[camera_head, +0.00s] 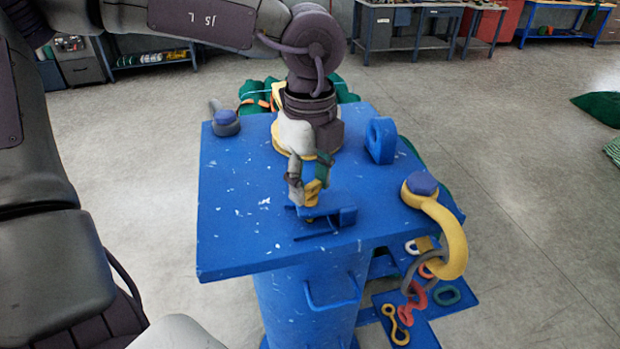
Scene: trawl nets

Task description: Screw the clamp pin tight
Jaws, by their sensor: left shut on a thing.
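My left gripper (309,208) reaches down from above onto the blue work stand (240,235). Its fingers are shut close above the stand top, at the left end of a small blue clamp (342,214). The thing between the fingertips is mostly hidden by them; it appears to be the clamp pin. Thin dark blue bars show beside and in front of the fingertips, and I cannot tell which belong to the pin. My right gripper is not in view.
The stand's front left top is clear.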

